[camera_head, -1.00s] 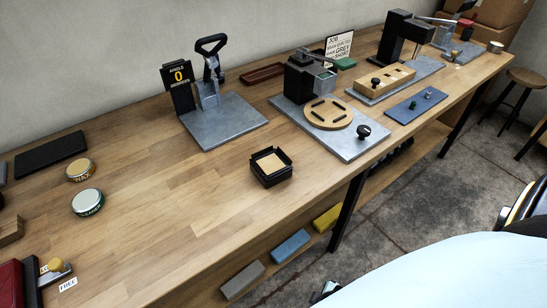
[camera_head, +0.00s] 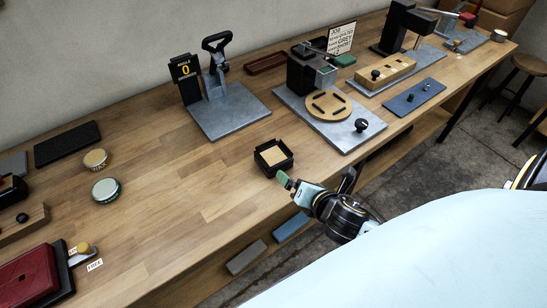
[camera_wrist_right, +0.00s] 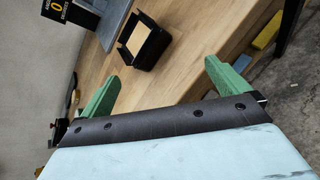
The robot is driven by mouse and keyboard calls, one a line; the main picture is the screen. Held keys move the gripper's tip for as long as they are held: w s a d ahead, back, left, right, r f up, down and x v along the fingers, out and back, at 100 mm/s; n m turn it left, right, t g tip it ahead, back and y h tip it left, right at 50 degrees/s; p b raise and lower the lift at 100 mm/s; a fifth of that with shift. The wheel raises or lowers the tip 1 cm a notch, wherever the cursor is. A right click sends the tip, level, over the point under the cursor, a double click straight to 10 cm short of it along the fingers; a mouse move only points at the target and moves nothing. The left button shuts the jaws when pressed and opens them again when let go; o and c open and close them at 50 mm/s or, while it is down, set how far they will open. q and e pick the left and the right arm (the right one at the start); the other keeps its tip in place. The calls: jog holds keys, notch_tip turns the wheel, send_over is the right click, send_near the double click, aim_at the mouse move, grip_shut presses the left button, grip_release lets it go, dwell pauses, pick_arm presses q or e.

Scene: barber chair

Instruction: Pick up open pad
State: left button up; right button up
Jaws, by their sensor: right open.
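A small black open-topped square holder with a tan pad inside (camera_head: 273,157) sits on the wooden bench near its front edge; I take it to be the open pad. It also shows in the right wrist view (camera_wrist_right: 143,42), ahead of my fingers. My right gripper (camera_wrist_right: 162,72) is open and empty, its two green fingers wide apart. In the head view one green fingertip is close to the holder's front right corner, without clear contact. The other fingertip is not clear there. My left gripper is not in view.
The wooden bench (camera_head: 190,215) is clear left of the holder. Behind it are a grey plate with an angle stand (camera_head: 228,112) and a plate with a round wooden disc (camera_head: 329,106). Two round tins (camera_head: 105,190) lie left. Coloured blocks (camera_head: 290,228) lie on the lower shelf.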

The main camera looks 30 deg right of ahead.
aim_at(277, 160)
jog(key=n, duration=0.2)
jog(key=w+n+t, duration=0.1)
jog(key=shift+r+n+y, duration=0.2)
jog(key=shift+n+y, duration=0.2)
jog(key=n, duration=0.2)
jog(key=w+n+y, duration=0.1)
jog(key=n, duration=0.2)
jog(key=shift+w+a+r+t, duration=0.1)
jog(key=shift+a+t, duration=0.05)
jog(key=shift+t, duration=0.25)
jog(key=shift+w+n, duration=0.3)
jog(key=x, duration=0.7)
jog(key=shift+w, duration=0.2)
jog(key=shift+f+b+x, duration=0.25)
jog(key=shift+b+x, duration=0.3)
jog(key=shift+x, duration=2.15)
jog(key=shift+s, duration=0.15)
jog(key=c, duration=1)
